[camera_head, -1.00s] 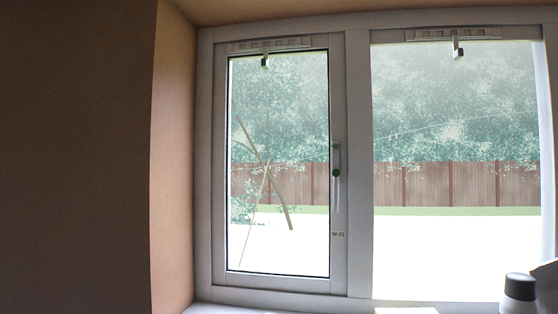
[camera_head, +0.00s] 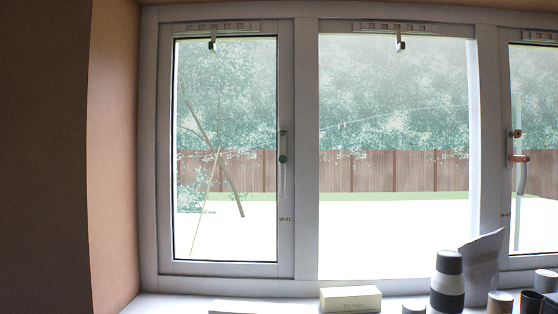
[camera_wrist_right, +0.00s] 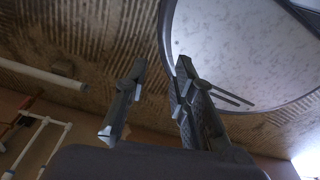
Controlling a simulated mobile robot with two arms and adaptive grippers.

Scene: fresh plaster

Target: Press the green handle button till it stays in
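The green handle button (camera_head: 282,158) is a small round dot on the white handle (camera_head: 283,145) of the left window sash (camera_head: 285,90). The handle hangs upright along the right side of that sash. How far in the button sits is too small to tell. Neither gripper shows in the head view. In the right wrist view my right gripper (camera_wrist_right: 145,100) has its two fingers apart with nothing between them. It is well away from the window handle, which does not show there. My left gripper is not in view.
On the sill stand a box (camera_head: 350,299), a black-and-white bottle (camera_head: 447,282), a pale bag-like item (camera_head: 483,262) and several cups or jars (camera_head: 500,302). The right sash has a handle with an orange-red part (camera_head: 518,158). A brown wall (camera_head: 112,160) stands left.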

